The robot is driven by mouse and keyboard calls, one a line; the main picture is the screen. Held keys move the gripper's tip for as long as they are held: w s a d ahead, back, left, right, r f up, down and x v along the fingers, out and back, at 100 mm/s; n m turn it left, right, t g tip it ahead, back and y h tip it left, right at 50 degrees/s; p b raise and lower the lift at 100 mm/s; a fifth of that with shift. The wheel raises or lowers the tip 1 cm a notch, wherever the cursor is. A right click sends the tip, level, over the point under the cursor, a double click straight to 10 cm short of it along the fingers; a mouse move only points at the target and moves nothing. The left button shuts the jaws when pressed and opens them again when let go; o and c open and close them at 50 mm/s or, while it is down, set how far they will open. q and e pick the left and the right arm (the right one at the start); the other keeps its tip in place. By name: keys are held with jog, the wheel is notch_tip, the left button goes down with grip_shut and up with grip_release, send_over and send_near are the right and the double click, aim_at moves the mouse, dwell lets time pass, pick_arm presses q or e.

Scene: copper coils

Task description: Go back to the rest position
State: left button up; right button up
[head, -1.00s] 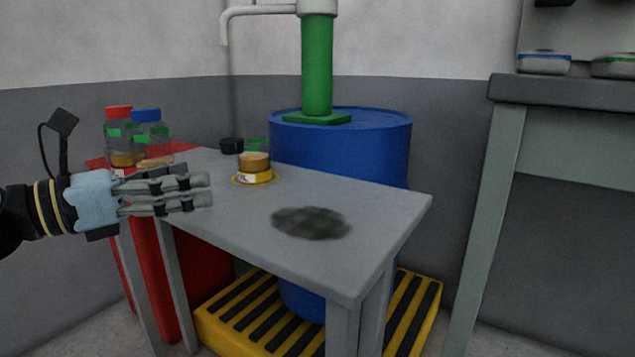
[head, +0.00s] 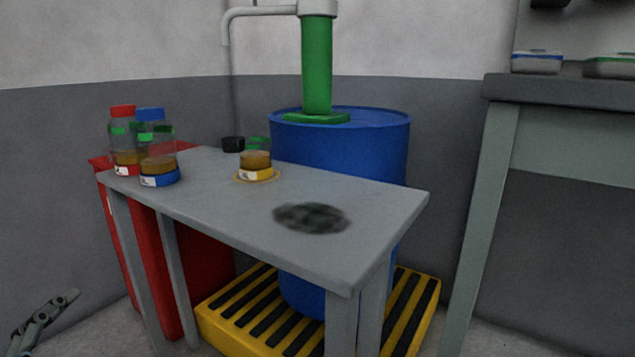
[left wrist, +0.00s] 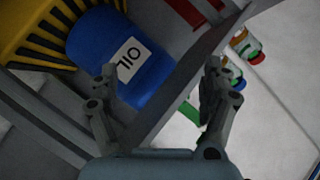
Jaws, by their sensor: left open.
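My left gripper (head: 48,318) is low at the lower left of the head view, left of the grey table (head: 300,250) and below its top. In the left wrist view its two fingers (left wrist: 160,95) are apart, with nothing between them. My right gripper does not show.
A blue drum (head: 370,150) with a green pump (head: 317,65) stands behind the table on a yellow-black pallet (head: 245,305). It also shows in the left wrist view (left wrist: 105,50). A red container (head: 180,260) is behind the table's left legs. A grey bench (head: 560,90) is at right.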

pick_arm(q)
jog(key=s+d+f+n+g+p, duration=0.1)
jog(key=s+f+n+g+p, duration=0.4)
jog(key=s+f, duration=0.45)
jog(key=s+f+n+g+p, duration=0.45)
jog(key=s+f, duration=0.25)
jog(key=s, duration=0.5)
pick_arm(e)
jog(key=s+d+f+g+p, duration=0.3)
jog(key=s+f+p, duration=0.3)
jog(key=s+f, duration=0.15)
pick_arm(q)
jog(key=s+a+f+g+p, duration=0.1)
jog(key=s+p, duration=0.4)
jog(key=s, duration=0.5)
jog(key=s+a+f+g+p, duration=0.2)
jog(key=s+g+p, duration=0.2)
jog(key=s, duration=0.7)
jog(key=p, duration=0.2)
jog(key=shift+a+n+p, duration=0.15)
jog(key=shift+n+p, duration=0.15)
jog(key=shift+n, duration=0.05)
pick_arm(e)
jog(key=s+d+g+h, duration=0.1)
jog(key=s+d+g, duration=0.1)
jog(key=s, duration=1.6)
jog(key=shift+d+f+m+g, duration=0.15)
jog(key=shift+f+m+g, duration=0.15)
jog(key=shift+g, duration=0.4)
